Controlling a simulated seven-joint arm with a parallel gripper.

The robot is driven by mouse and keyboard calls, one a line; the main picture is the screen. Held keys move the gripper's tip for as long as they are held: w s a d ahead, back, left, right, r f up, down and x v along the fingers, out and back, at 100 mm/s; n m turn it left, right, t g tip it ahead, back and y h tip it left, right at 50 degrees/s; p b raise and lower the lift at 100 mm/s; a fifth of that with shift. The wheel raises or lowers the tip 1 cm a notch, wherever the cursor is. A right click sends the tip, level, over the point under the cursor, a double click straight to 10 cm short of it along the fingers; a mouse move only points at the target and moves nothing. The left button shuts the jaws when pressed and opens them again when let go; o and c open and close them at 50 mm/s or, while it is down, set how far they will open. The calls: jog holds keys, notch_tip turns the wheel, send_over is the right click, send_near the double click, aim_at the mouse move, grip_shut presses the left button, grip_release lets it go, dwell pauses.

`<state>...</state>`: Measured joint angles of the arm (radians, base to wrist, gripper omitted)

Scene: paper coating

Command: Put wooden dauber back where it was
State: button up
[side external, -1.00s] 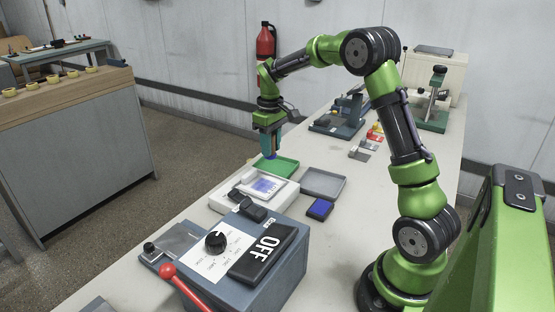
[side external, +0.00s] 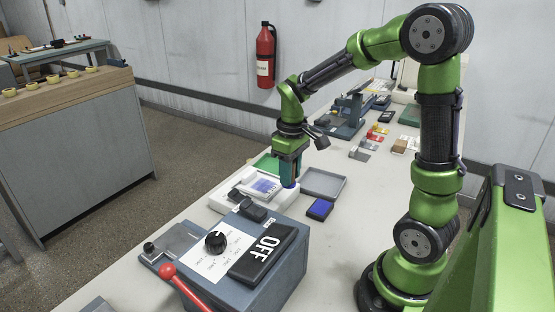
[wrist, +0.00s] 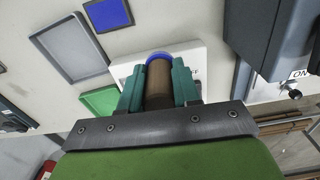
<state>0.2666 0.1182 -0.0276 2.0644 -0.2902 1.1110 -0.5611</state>
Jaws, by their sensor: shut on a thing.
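My gripper (side external: 287,166) is shut on the wooden dauber, with the fingers pointing down. In the wrist view the dauber (wrist: 158,84) is a brown cylinder with a blue end, between the two teal fingers. In the side view only its blue end (side external: 289,184) shows clearly below the fingers. A sheet with a blue patch (side external: 262,186) lies on the base. The blue pad (side external: 320,208) lies to the right.
A green tray (side external: 265,161) lies behind the white base, partly hidden by my gripper. Sample cards (side external: 372,138) and a blue-grey device (side external: 345,122) are farther back. The table right of the blue pad is clear.

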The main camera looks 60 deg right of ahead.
jog(key=shift+m, duration=0.4)
jog(key=s+f, duration=0.2)
jog(key=s+a+f, duration=0.1)
jog(key=s+f, duration=0.1)
jog(key=f, duration=0.1)
jog(key=s+a+f, duration=0.1)
jog(key=s+f, duration=0.1)
jog(key=f, duration=0.1)
jog(key=shift+f, duration=1.95)
jog(key=shift+f, duration=0.15)
jog(key=o, duration=1.1)
jog(key=shift+c, duration=0.2)
